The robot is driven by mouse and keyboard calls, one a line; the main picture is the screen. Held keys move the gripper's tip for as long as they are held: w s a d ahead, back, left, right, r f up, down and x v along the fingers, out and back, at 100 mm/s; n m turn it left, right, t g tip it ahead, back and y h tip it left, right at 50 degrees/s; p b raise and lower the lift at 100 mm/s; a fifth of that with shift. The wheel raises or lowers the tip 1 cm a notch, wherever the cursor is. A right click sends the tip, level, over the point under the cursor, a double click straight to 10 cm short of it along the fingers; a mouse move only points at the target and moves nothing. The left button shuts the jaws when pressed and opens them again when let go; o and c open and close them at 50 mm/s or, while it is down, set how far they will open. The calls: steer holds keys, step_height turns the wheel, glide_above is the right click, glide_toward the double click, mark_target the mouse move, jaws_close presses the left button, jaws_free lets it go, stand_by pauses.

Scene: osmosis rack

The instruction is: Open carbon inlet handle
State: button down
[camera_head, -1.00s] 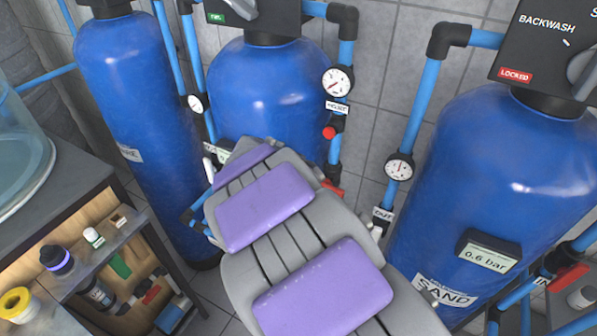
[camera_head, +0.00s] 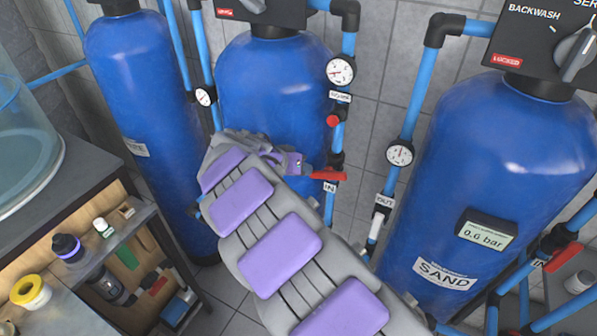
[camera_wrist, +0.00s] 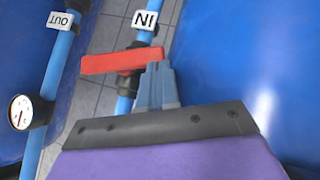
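The red carbon inlet handle (camera_head: 328,175) lies level across the vertical blue pipe by the "IN" label, right of the middle tank. In the wrist view the red handle (camera_wrist: 112,62) crosses the pipe below the upside-down "IN" label (camera_wrist: 144,19). My gripper (camera_head: 300,163) is just left of the handle in the head view. In the wrist view my gripper (camera_wrist: 157,68) has its fingers close together, with tips at the handle's right end. I cannot tell if they touch it, and nothing shows held between them.
The middle blue tank (camera_head: 272,85) stands right behind my arm. The sand tank (camera_head: 480,170), with its "OUT" pipe and gauge (camera_head: 399,153), is on the right. Another blue tank (camera_head: 140,80) and a shelf with bottles (camera_head: 75,210) are at left.

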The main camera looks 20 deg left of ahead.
steer(key=shift+w+f+b, duration=0.1)
steer(key=shift+f+b, duration=2.05)
steer(key=shift+b, duration=0.1)
steer(key=shift+d+f+n+h, duration=0.1)
steer(key=shift+f+n+h, duration=0.35)
steer(key=shift+h, duration=0.25)
steer(key=shift+r, duration=0.15)
steer(key=shift+s+a+r, duration=0.2)
steer(key=shift+s, duration=0.05)
steer(key=p+v, duration=0.3)
steer(key=v, duration=1.3)
steer(key=shift+s+a, duration=0.15)
steer(key=shift+s, duration=0.1)
